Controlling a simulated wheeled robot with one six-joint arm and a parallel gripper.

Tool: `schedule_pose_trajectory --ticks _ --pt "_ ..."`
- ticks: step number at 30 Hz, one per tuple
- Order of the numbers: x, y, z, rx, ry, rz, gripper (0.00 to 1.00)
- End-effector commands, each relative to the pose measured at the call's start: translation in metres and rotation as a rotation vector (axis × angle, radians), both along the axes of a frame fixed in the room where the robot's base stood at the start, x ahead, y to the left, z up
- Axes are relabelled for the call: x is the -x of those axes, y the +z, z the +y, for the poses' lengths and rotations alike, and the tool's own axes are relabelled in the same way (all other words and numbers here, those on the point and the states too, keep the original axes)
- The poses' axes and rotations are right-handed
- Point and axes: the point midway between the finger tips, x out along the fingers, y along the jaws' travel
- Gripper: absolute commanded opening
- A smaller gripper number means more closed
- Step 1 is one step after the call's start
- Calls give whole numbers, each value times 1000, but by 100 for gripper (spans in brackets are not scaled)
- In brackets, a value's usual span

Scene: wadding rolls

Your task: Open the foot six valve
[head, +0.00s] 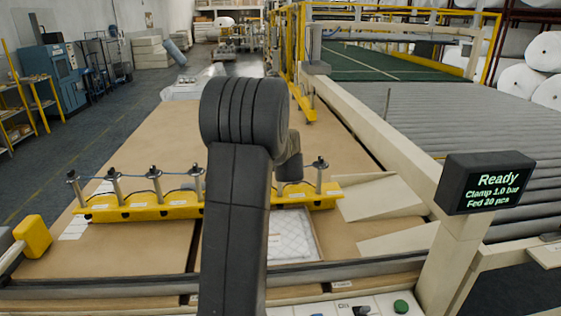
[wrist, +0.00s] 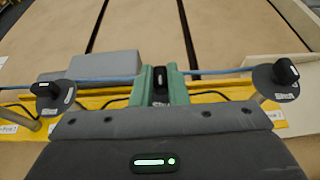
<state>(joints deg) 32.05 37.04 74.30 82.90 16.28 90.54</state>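A yellow bar (head: 140,206) carries a row of upright valve posts with black handles, such as the rightmost handle (head: 320,162). In the wrist view, my gripper's green fingers (wrist: 162,88) stand on both sides of a black valve handle (wrist: 160,79), which points along the fingers. The gap is narrow; I cannot tell whether the fingers press on it. A neighbouring handle on a dark disc shows at left (wrist: 42,87) and another at right (wrist: 286,72), both turned at a slant. The labels are too small to read surely. My arm hides part of the row in the head view.
A green button (head: 401,306) is on the front panel. A blue hose (wrist: 105,78) runs along the row, with a grey block (wrist: 104,65) behind it. The brown table beyond is mostly bare.

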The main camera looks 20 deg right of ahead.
Motion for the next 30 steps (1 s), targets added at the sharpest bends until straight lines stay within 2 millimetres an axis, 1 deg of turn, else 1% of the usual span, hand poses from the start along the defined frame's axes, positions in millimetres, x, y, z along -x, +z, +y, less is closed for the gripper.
schedule_pose_trajectory --ticks 8,14,20,30 --pt "0 0 -1 0 16 0 0" --pt "1 -1 -2 -1 94 2 0" --pt "1 -1 -6 0 242 2 0" --pt "0 1 -11 -1 564 2 0"
